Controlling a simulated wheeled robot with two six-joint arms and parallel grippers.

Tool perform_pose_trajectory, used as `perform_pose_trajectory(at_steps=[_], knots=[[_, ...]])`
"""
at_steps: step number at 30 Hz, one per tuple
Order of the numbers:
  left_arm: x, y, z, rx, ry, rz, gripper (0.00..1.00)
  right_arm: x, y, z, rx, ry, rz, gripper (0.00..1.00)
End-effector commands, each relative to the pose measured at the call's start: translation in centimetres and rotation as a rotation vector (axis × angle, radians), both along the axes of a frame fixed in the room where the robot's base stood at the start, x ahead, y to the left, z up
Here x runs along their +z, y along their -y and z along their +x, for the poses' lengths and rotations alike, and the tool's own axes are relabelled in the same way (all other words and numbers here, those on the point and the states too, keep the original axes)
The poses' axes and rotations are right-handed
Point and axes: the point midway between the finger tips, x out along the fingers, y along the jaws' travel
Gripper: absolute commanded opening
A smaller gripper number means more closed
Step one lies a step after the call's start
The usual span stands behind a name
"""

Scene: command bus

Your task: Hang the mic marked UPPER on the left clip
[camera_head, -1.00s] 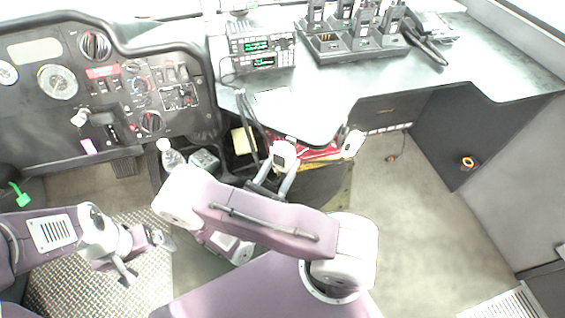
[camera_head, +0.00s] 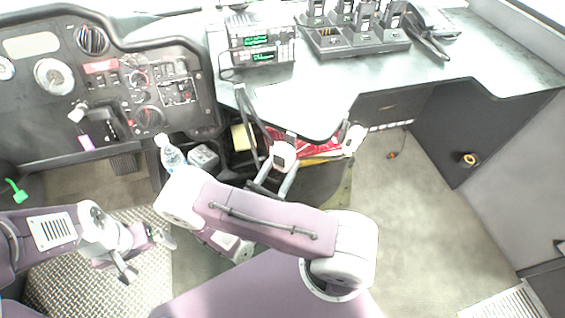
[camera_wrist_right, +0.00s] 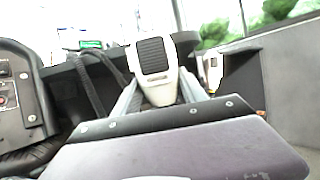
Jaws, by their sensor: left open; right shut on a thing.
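My right gripper (camera_head: 278,172) is shut on a pale hand mic (camera_head: 284,153), held just in front of the desk's front edge. In the right wrist view the mic (camera_wrist_right: 155,60) shows a black ribbed face between the two grey fingers. I cannot read a marking on it. A second pale mic-like thing (camera_head: 353,139) is at the desk edge to the right, and it also shows in the right wrist view (camera_wrist_right: 213,70). I cannot make out the left clip. My left gripper (camera_head: 146,257) is open and empty over the metal floor plate, low on the left.
A two-tier radio (camera_head: 260,46) stands on the desk (camera_head: 345,85); dark cords (camera_head: 250,120) hang below it. A charger with handsets (camera_head: 355,42) is at the back. A bottle (camera_head: 172,156) and a grey box (camera_head: 203,158) stand left of my right gripper.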

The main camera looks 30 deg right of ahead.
Motion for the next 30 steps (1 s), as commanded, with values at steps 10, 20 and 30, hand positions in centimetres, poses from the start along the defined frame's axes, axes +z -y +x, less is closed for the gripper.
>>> perform_pose_trajectory(at_steps=[10,20,30], knots=[[-0.1,0.0,0.0,0.0,0.0,0.0,1.0,-0.2,0.0,0.0,0.0,0.0,0.0,0.17],[-0.5,0.0,0.0,0.0,0.0,0.0,1.0,-1.0,0.0,0.0,0.0,0.0,0.0,0.17],[-0.6,0.0,0.0,0.0,0.0,0.0,1.0,-1.3,0.0,0.0,0.0,0.001,-0.001,0.17]])
